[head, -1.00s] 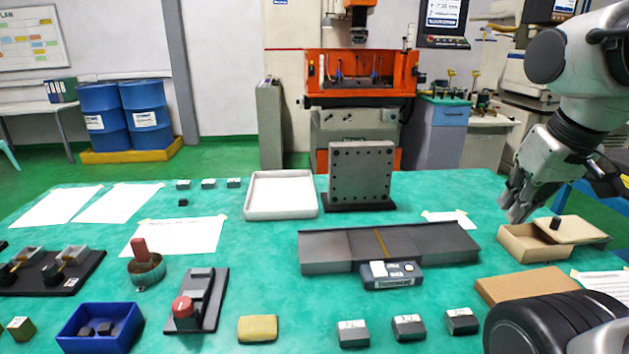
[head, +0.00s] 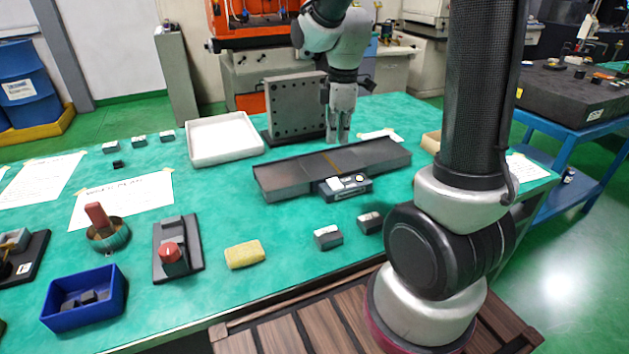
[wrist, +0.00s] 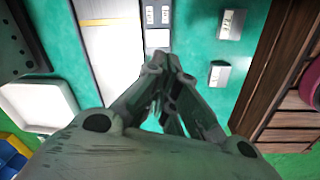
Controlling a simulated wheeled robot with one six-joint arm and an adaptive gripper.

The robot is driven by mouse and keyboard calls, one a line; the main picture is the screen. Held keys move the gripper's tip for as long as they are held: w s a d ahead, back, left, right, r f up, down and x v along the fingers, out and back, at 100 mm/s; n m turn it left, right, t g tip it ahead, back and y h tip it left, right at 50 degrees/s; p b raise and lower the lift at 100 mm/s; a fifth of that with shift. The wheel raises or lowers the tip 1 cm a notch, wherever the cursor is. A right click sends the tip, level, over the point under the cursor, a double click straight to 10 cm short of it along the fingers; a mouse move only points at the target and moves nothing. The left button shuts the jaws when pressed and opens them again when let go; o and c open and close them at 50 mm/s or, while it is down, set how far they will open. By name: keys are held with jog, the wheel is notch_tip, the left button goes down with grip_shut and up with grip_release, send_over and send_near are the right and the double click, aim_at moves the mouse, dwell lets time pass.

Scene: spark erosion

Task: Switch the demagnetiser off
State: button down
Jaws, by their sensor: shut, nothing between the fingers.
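The demagnetiser is a long dark grey plate (head: 375,156) with a brownish stripe across it, lying on the green table. A small control box (head: 343,188) with a white panel and buttons sits at its front edge. The plate (wrist: 108,40) and control box (wrist: 158,14) also show in the wrist view, where the fingers hide part of the box. My gripper (head: 338,139) is shut and empty, pointing down above the plate's far side in the head view. Its fingertips (wrist: 170,62) appear close to the box in the wrist view. The switch's state is too small to tell.
A grey drilled block (head: 295,106) stands behind the plate, beside a white tray (head: 222,138). Small grey blocks (head: 328,237) lie in front, with a yellow sponge (head: 245,254) to their left. A red-knobbed device (head: 172,254) and blue bin (head: 84,300) stand farther left.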

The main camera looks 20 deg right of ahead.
aim_at(329, 182)
jog(key=shift+w+a+r+n, duration=0.15)
jog(key=shift+w+n, duration=0.1)
jog(key=shift+n, duration=0.65)
jog(key=shift+w+a+r+n, duration=0.1)
jog(key=shift+w+n, duration=0.15)
jog(key=shift+n, duration=0.65)
jog(key=shift+f, duration=0.1)
jog(key=f, duration=0.4)
jog(key=w+f, duration=0.1)
jog(key=f, duration=0.8)
jog(key=shift+w+d+f, duration=0.1)
jog(key=shift+w+f, duration=0.25)
jog(key=shift+f, duration=0.05)
jog(key=shift+w+f, duration=0.15)
jog(key=shift+f, duration=0.15)
jog(key=shift+r, duration=0.1)
